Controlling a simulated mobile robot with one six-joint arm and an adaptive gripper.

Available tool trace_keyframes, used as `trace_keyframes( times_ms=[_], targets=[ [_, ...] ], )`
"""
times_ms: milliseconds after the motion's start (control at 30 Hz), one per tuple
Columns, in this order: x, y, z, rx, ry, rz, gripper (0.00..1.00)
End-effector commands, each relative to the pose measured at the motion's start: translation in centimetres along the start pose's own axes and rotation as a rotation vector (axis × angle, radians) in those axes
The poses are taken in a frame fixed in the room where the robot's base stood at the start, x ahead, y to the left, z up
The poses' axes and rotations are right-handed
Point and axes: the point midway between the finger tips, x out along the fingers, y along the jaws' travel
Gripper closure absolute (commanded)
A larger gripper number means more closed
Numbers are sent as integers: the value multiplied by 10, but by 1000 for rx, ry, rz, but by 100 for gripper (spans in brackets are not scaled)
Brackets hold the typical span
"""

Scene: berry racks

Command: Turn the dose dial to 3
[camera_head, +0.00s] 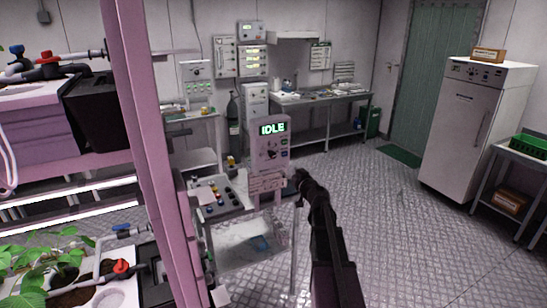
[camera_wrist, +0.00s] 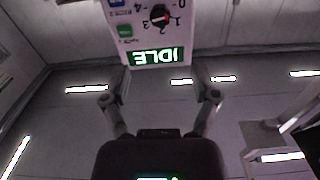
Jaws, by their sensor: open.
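The dosing unit (camera_head: 268,165) is a pale box with a lit green IDLE display (camera_head: 272,129). Its dose dial (camera_head: 271,153) is small and dark in the head view. In the head view, my gripper (camera_head: 301,177) is near the unit's lower right side.
A tray of bottles (camera_head: 215,196) stands left of the unit. A pink post (camera_head: 150,150) and plant racks are at the left. The metal floor (camera_head: 390,220) to the right is clear up to a white cabinet (camera_head: 468,125).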

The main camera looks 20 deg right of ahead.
Motion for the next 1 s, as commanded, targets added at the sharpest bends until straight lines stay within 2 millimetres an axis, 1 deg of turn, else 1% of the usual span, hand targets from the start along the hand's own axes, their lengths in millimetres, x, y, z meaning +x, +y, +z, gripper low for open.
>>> trace_keyframes(
  times_ms=[367, 567, 767, 1000],
  targets=[
    [1, 0, 0, 0, 1, 0, 23],
    [10, 0, 0, 1, 1, -2, 23],
    [31, 0, 0, 1, 0, -2, 23],
    [67, 0, 0, 1, 0, -2, 23]
  ],
)
